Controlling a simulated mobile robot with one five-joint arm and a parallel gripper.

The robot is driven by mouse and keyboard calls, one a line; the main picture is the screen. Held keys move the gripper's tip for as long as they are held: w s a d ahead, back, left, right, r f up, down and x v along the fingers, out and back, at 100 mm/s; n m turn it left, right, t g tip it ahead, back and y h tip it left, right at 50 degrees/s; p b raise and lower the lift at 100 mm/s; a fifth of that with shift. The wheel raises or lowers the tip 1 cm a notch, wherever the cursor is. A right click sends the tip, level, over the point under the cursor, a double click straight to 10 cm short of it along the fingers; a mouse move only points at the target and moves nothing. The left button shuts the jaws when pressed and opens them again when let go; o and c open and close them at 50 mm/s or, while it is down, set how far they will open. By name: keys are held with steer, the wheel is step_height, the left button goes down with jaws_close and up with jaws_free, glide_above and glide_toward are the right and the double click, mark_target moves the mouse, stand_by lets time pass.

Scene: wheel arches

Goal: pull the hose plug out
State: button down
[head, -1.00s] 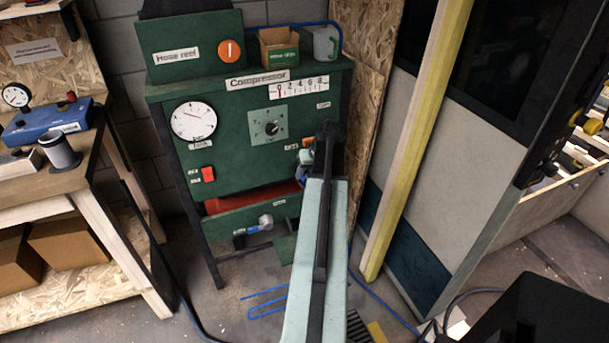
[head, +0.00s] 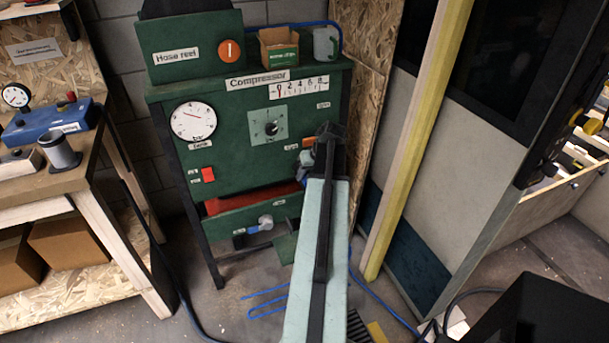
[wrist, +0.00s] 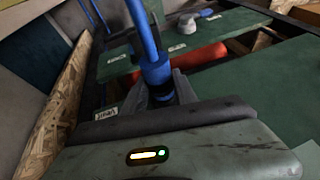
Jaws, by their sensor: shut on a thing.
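The blue hose plug (wrist: 155,72) stands between my gripper's dark fingers in the wrist view, with the blue hose (wrist: 141,28) running up from it. My gripper (wrist: 163,90) is shut on the plug. A dark ring shows at the plug's lower end; whether it still sits in a socket is hidden. In the head view my arm covers most of the gripper and plug, at the right side of the green compressor panel (head: 237,165). A patch of blue and grey (head: 290,168) shows just left of the arm there.
A red cylinder (head: 255,197) lies in the compressor's lower opening, above a shelf with a grey-and-blue fitting (head: 265,222). A yellow-edged post (head: 415,140) stands right of my arm. A wooden bench (head: 60,180) is at left. Blue hose (head: 375,297) lies on the floor.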

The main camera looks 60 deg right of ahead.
steer(key=s+a, duration=0.2)
steer(key=s, duration=0.1)
steer(key=shift+s+a, duration=0.1)
steer(key=shift+a, duration=0.3)
steer(key=c, duration=1)
jaws_free()
steer(key=shift+o, duration=0.2)
steer(key=shift+d, duration=0.1)
